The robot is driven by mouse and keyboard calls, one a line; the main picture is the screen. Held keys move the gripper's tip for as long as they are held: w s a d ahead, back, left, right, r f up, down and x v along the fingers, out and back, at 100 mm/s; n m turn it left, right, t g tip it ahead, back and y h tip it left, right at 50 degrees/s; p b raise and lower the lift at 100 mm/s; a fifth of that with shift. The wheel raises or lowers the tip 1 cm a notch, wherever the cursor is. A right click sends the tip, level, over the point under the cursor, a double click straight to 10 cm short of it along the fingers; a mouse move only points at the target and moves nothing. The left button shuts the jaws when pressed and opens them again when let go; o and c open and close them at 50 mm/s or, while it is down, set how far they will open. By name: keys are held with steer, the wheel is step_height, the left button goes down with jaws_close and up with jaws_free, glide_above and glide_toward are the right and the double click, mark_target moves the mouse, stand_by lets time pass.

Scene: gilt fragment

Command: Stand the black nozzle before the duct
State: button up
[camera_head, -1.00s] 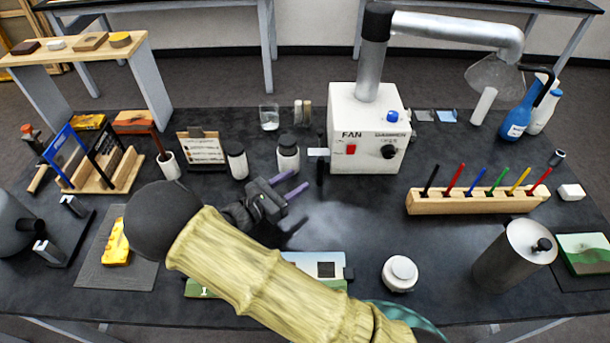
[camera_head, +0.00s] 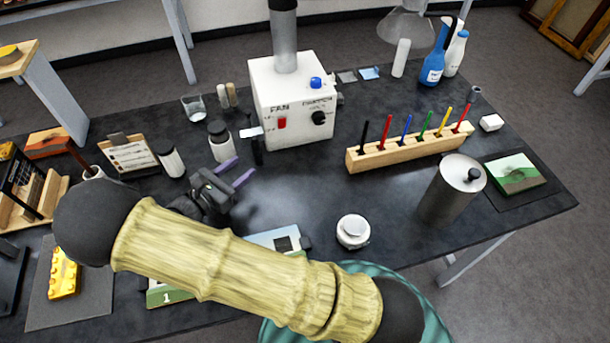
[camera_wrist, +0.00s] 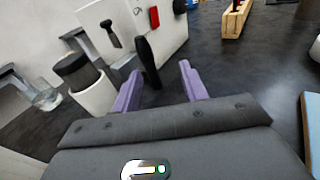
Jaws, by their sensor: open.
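A slim black upright piece (camera_head: 258,150), which looks like the black nozzle, stands on the dark bench by the left front corner of the white fan box (camera_head: 292,105). It also shows in the wrist view (camera_wrist: 148,62), leaning in the picture. The silver duct (camera_head: 285,45) rises from the top of the fan box. My gripper (camera_head: 244,167) is open and empty, its two purple fingers pointing toward the black piece. In the wrist view, the piece appears between and just beyond the fingertips (camera_wrist: 158,80). I see no contact. The duct is out of the wrist view.
A white jar with a dark lid (camera_head: 220,140) stands left of the black piece, near my fingers. A wooden rack of coloured sticks (camera_head: 410,150) is to the right. A metal canister (camera_head: 445,195) and a white lidded pot (camera_head: 353,232) stand nearer. The bench between is clear.

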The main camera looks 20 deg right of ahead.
steer(key=d+m+g, duration=0.1)
steer(key=d, duration=0.1)
steer(key=s+d+m+g, duration=0.1)
steer(key=d+g, duration=0.1)
steer(key=s+d+m+g, duration=0.1)
steer(key=d+m, duration=0.1)
steer(key=shift+d+f+g+y, duration=0.1)
steer(key=shift+d+g+y, duration=0.25)
steer(key=shift+g+y, duration=0.05)
steer(key=s+d+m+g+y, duration=0.2)
steer(key=d+m, duration=0.1)
steer(key=s+d+m+g+y, duration=0.2)
steer(key=s+d+m+g, duration=0.1)
steer(key=shift+s+f, duration=0.1)
steer(key=s+d+r+m+t+y, duration=0.2)
steer(key=s+d+r+m+y, duration=0.2)
steer(key=m+y, duration=0.5)
step_height(320, 180, up, 4)
steer(key=s+m, duration=0.2)
steer(key=m, duration=0.3)
steer(key=shift+s+d+f+m, duration=0.15)
steer(key=shift+s+m, duration=0.05)
steer(key=shift+m, duration=0.2)
